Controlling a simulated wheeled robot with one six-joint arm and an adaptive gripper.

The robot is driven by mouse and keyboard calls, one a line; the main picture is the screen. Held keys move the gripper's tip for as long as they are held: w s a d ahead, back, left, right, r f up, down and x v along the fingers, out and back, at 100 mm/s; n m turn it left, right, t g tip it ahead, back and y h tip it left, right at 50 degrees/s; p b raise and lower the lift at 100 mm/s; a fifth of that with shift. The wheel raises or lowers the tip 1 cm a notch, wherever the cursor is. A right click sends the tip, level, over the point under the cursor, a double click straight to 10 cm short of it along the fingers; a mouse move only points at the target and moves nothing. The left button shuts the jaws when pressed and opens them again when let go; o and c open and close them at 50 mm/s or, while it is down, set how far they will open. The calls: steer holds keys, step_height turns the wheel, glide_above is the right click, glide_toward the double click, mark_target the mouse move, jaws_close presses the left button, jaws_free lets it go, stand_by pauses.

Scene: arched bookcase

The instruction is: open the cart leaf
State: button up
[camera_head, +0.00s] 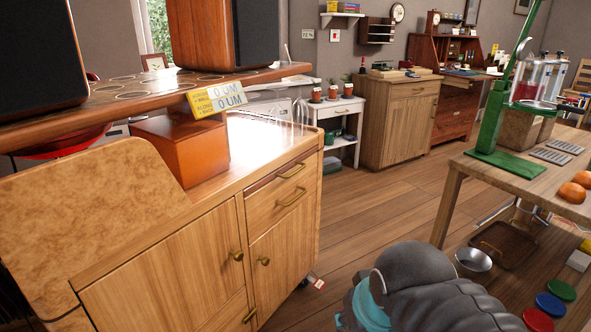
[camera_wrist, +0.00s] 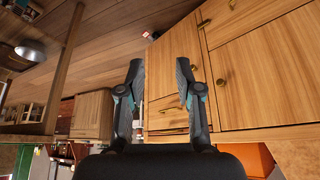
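The cart (camera_head: 170,270) is a wooden cabinet on the left in the head view, with brass-handled doors and drawers and a bright top. A burl-wood panel (camera_head: 90,210) with a curved edge stands upright along its near left side; it looks like the leaf. The cart's doors and drawers also show upside down at right in the wrist view (camera_wrist: 250,70). My gripper (camera_wrist: 160,75) is open, its two fingers apart with nothing between them. In the head view only my grey arm shows, right of the cart; the fingers are hidden there.
A shelf board (camera_head: 130,97) with speakers (camera_head: 222,32) and a yellow label (camera_head: 216,97) overhangs the cart. An orange-brown box (camera_head: 180,150) sits on the cart top. A wooden table (camera_head: 510,168) stands at right. Wooden floor (camera_head: 370,210) is open between cart and table.

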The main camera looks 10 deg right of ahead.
steer(key=w+d+f+g+h+b, duration=0.1)
steer(key=w+d+f+g+b, duration=0.1)
steer(key=w+d+f, duration=0.25)
steer(key=w+d+n+t+h+b, duration=0.1)
steer(key=w+d+n+t, duration=0.1)
steer(key=w+d, duration=0.35)
steer(key=w+d+n+t+h, duration=0.1)
steer(key=w+d+n+t, duration=0.1)
steer(key=w, duration=0.6)
steer(key=w+d+n+t+h+b, duration=0.1)
steer(key=w+d+n+t, duration=0.2)
steer(key=w, duration=0.4)
steer(key=n+t+y, duration=0.4)
steer(key=n+y, duration=0.6)
steer(key=n, duration=0.6)
glide_toward(298, 171)
steer(key=x, duration=1)
steer(key=shift+w+a+f+b, duration=0.1)
steer(key=shift+w+b, duration=0.15)
steer(key=shift+b, duration=0.1)
jaws_close()
